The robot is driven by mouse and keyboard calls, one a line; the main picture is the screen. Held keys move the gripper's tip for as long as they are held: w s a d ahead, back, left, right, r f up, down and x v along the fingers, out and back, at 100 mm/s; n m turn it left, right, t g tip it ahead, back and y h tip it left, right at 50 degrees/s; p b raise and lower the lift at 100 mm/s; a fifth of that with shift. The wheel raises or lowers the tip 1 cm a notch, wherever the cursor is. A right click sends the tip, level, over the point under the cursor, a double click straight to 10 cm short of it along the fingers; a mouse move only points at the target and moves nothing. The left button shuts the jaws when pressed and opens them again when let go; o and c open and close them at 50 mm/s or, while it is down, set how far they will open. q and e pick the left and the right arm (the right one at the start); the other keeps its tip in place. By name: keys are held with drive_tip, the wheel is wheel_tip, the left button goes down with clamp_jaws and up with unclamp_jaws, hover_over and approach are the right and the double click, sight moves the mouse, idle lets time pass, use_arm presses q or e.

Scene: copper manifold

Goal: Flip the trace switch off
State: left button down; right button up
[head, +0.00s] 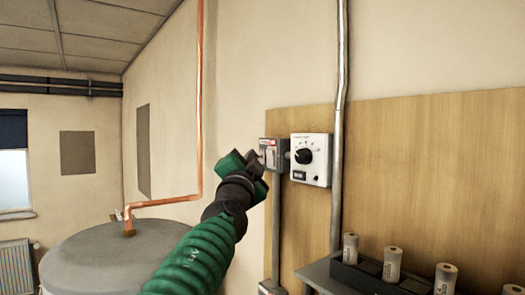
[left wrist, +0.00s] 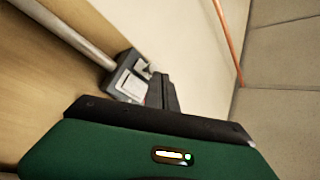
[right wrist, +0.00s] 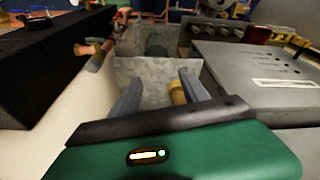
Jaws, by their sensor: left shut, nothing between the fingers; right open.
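The trace switch is a small grey box (head: 270,150) with a red and white label, mounted on the wooden board in the head view. It also shows in the left wrist view (left wrist: 128,80), tilted, with a pale front. My left gripper (head: 259,158) is shut and empty, its tips right by the left side of the switch box. In the left wrist view the shut fingers (left wrist: 162,90) overlap the box's edge; I cannot tell if they touch it. The lever's position is unclear. My right gripper (right wrist: 157,82) is open over a grey bin, away from the switch.
A white control box (head: 311,160) with a black knob sits just right of the switch. A grey conduit (head: 337,120) runs beside it. White cylinders (head: 393,264) stand in a dark rack at lower right. A copper pipe (head: 199,100) rises from a grey tank (head: 85,262).

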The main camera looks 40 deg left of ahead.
drive_tip(key=shift+d+f, duration=0.1)
drive_tip(key=shift+d, duration=0.45)
drive_tip(key=shift+w+d+f, duration=0.1)
drive_tip(key=shift+w+d, duration=0.05)
drive_tip(key=shift+d, duration=0.35)
drive_tip(key=shift+a, duration=0.9)
use_arm(q)
drive_tip(key=shift+w+d+r, duration=0.1)
drive_tip(key=shift+w+d, duration=0.05)
drive_tip(key=shift+d, duration=0.4)
drive_tip(key=shift+w+d+r, duration=0.1)
drive_tip(key=shift+w+d, duration=0.05)
drive_tip(key=shift+d, duration=0.4)
use_arm(e)
drive_tip(key=shift+d, duration=0.7)
use_arm(q)
drive_tip(key=shift+a+f, duration=0.2)
drive_tip(key=shift+a, duration=0.55)
use_arm(e)
drive_tip(key=shift+a, duration=0.55)
use_arm(q)
drive_tip(key=shift+d, duration=0.1)
